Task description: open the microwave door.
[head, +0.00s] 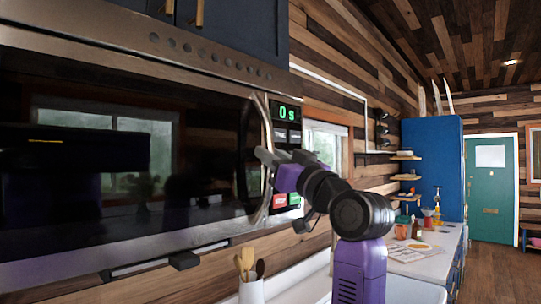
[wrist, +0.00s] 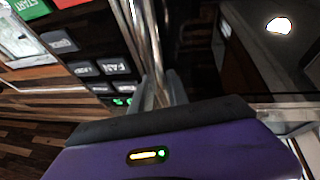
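The microwave (head: 100,185) fills the left of the head view, with a dark glass door that looks closed. Its curved, shiny metal handle (head: 264,112) runs up the door's right side, beside the control panel (head: 287,155). My gripper (head: 264,156) is at the middle of the handle. In the wrist view the handle (wrist: 147,42) runs down between the two grey fingers of my gripper (wrist: 163,90). The fingers are close together, one on each side, and appear shut on it. The exact contact is partly hidden by the purple gripper body.
Dark cabinets (head: 230,25) hang above the microwave. Below are a counter (head: 415,262) and a white crock (head: 251,291) with wooden utensils. A blue cabinet (head: 433,165) and a green door (head: 492,190) stand farther back. Open floor (head: 505,268) lies at the right.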

